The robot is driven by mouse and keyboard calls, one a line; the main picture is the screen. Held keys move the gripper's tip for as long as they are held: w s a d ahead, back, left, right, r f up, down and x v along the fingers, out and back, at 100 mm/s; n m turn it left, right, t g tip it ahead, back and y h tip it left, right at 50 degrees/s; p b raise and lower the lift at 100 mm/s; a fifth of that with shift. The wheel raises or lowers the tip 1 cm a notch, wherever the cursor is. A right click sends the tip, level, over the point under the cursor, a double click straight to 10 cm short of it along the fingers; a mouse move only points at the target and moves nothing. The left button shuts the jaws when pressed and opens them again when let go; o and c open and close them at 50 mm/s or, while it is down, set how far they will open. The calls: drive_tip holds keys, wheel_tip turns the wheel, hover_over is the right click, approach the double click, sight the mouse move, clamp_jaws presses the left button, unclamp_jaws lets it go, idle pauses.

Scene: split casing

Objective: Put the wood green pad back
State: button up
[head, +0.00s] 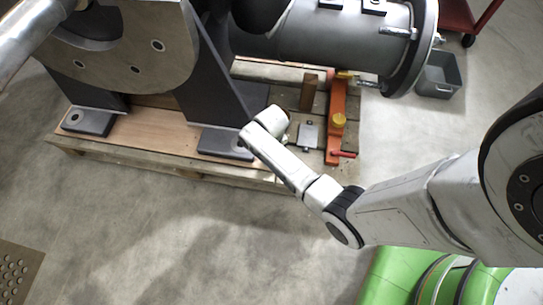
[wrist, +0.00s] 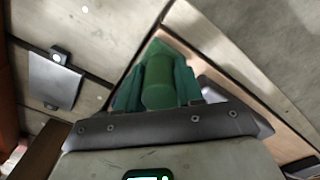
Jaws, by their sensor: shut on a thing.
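The green pad (wrist: 158,75) shows in the middle of the wrist view as a green piece with a rounded block at its centre. My gripper (wrist: 157,95) is shut on it; the fingers are hard to tell apart from the green piece. In the head view my arm's end (head: 270,121) hangs over the front part of the wooden pallet (head: 166,131), just right of a dark support foot of the casing. The pad is mostly hidden there by my wrist.
The grey casing (head: 310,40) stands on the pallet. Right of my gripper are a small metal plate (head: 308,135), an upright brown wood block (head: 308,92) and an orange bar (head: 337,110) with a yellow knob. A grey bin (head: 440,75) stands on the floor. The front floor is clear.

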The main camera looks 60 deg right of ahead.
drive_tip(key=shift+f, duration=0.55)
drive_tip(key=shift+f, duration=0.1)
drive_tip(key=o, duration=1.1)
wheel_tip(320, 180, up, 12)
drive_tip(key=p, duration=0.6)
drive_tip(key=shift+a, duration=0.1)
drive_tip(key=s+a+r+n+t, duration=0.1)
drive_tip(key=s+a+r+n, duration=0.3)
drive_tip(key=s+a+r, duration=0.7)
wheel_tip(320, 180, up, 2)
drive_tip(key=s, duration=0.2)
drive_tip(key=shift+s+r+n, duration=0.25)
drive_tip(key=shift+s+n, duration=0.05)
